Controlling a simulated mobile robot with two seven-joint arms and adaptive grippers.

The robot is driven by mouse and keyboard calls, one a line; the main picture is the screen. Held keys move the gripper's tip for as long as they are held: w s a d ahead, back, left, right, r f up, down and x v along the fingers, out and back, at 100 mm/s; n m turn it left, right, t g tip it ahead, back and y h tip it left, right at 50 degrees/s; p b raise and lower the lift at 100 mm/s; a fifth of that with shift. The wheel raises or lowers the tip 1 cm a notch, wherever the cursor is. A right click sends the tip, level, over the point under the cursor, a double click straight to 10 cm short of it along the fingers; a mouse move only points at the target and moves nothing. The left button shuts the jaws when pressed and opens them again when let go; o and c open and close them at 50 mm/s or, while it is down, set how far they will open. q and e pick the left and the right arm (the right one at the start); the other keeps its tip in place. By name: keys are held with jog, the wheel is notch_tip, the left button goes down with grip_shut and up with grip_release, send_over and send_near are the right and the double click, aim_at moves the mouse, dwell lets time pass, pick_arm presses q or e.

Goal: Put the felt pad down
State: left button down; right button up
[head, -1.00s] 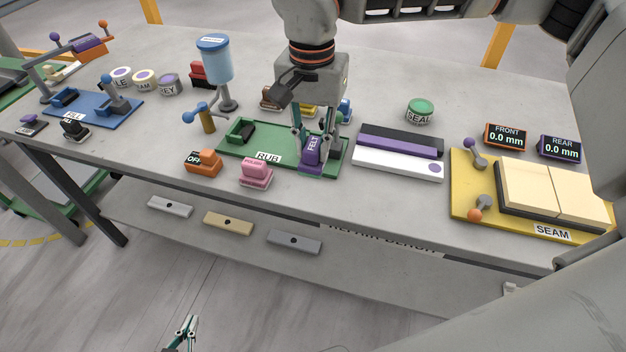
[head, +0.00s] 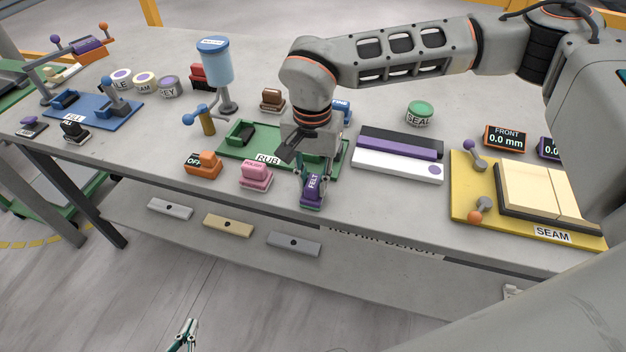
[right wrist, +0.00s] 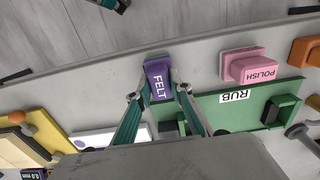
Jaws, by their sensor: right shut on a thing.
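The felt pad (head: 313,190) is a purple block labelled FELT; it also shows in the right wrist view (right wrist: 158,78). My right gripper (head: 313,178) is shut on it, with one finger at each side in the right wrist view (right wrist: 158,97). The pad is over the bare strip of bench between the green RUB board (head: 232,150) and the front edge, right of the pink POLISH block (head: 256,174). I cannot tell whether its underside touches the bench. My left gripper (head: 185,335) is low in front of the bench, empty and seemingly open.
An orange block (head: 203,164) stands left of the POLISH block. A white and purple tray (head: 398,166) and the yellow SEAM board (head: 480,208) lie to the right. The bench (head: 385,205) is bare along its front between the pad and the SEAM board.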

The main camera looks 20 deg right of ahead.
aim_at(313, 181)
jog(key=shift+f, duration=0.1)
jog(key=o, duration=1)
notch_tip(313, 181, up, 12)
jog(key=shift+r, duration=0.15)
